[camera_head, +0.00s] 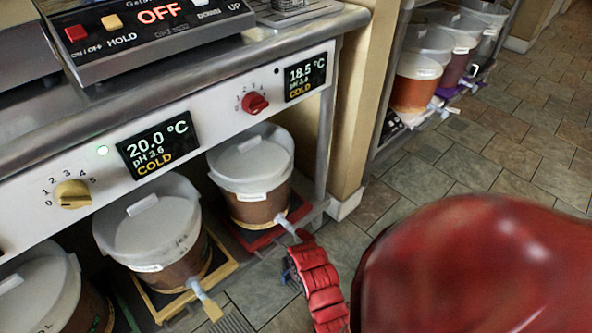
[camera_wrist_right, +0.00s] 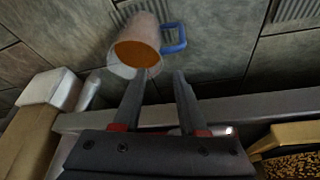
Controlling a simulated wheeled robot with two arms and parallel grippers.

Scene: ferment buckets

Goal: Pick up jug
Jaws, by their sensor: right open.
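A clear jug (camera_wrist_right: 147,40) with orange-brown contents and a blue handle (camera_wrist_right: 173,38) shows in the right wrist view, over the grey floor tiles. My right gripper (camera_wrist_right: 159,76) is open, its two dark fingers pointing toward the jug. The left fingertip is close to the jug's rim in the picture; I cannot tell whether they touch. Nothing is held between the fingers. In the head view my red right arm hides most of that spot, and only a small bit of blue (camera_head: 285,276) shows beside it. My left gripper is not in view.
White-lidded buckets with taps stand under the counter: one on a yellow tray (camera_head: 226,268), one on a red tray (camera_head: 262,243). More buckets (camera_head: 415,85) stand on a rack at the back. The tiled floor (camera_head: 440,170) on the right is clear.

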